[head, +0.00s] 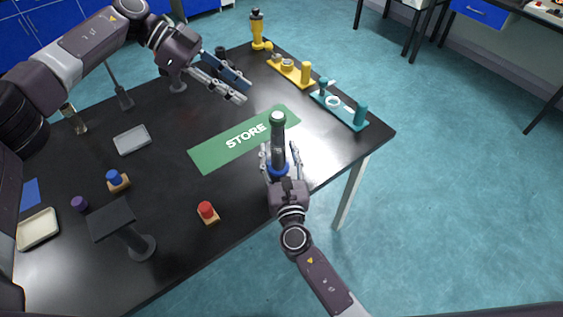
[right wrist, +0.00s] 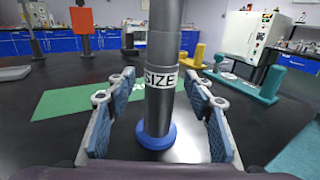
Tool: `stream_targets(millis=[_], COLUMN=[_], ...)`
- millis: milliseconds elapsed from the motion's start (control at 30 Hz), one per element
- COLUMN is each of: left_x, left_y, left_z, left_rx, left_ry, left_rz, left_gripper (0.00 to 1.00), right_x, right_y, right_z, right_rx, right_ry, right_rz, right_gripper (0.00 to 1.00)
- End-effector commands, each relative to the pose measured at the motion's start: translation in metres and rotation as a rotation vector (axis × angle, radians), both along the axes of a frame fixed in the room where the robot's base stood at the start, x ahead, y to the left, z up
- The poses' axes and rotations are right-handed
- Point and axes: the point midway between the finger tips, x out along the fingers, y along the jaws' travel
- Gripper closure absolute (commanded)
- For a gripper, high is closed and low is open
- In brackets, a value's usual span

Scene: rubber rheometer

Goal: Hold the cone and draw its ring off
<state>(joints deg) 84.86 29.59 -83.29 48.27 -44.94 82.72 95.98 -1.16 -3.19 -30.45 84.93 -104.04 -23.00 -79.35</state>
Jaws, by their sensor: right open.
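My right gripper (head: 281,149) is open, with a finger on each side of the cone's lower part and visible gaps between. My left gripper (head: 243,93) is open and empty, above the table, to the left of and beyond the cone.
The green STORE mat (head: 215,155) lies left of the cone. Yellow (head: 290,70) and teal (head: 340,112) fixtures stand along the far-right edge. A red-topped block (head: 207,212), a blue-topped block (head: 116,180) and a black stand (head: 112,220) are at the front left.

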Motion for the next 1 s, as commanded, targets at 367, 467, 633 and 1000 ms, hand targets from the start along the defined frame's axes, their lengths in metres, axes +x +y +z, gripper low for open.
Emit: stream_targets(millis=[367,467,633,1000], left_x=[0.000,0.000,0.000,0.000], left_y=[0.000,0.000,0.000,0.000], left_z=[0.000,0.000,0.000,0.000], left_rx=[0.000,0.000,0.000,0.001], left_ry=[0.000,0.000,0.000,-0.002], left_rz=[0.000,0.000,0.000,-0.003], left_gripper=[0.71,0.71,0.71,0.64], right_x=[0.020,0.019,0.019,0.019], right_y=[0.002,0.002,0.002,0.002], right_z=[0.000,0.000,0.000,-0.001], right_rx=[0.000,0.000,0.000,-0.001], right_ry=[0.001,0.001,0.001,0.001], right_rz=[-0.001,-0.001,-0.001,-0.001], right_gripper=[0.52,0.52,0.68,1.00])
